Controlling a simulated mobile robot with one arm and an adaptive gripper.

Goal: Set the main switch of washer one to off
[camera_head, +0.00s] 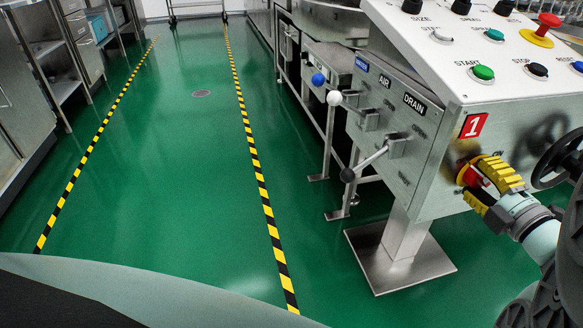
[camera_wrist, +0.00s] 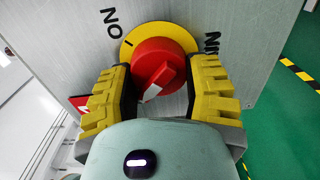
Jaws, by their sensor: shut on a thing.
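The main switch is a red rotary knob (camera_wrist: 164,62) on a yellow round plate on the side of the panel marked with a red "1" sign (camera_head: 473,126). In the wrist view my gripper (camera_wrist: 165,78) has one yellow finger on each side of the knob, closed on it. The knob's white pointer mark faces the lower left there. An upside-down "ON" label (camera_wrist: 110,22) is at the upper left of the plate. Another label at the right is partly hidden by a finger. In the head view the knob (camera_head: 472,177) is partly covered by my gripper (camera_head: 484,184).
A black handwheel (camera_head: 560,158) is close to the right of my gripper. A lever with a black ball (camera_head: 347,175) and push buttons (camera_head: 483,72) are on the panel. The green floor (camera_head: 190,170) at the left is clear.

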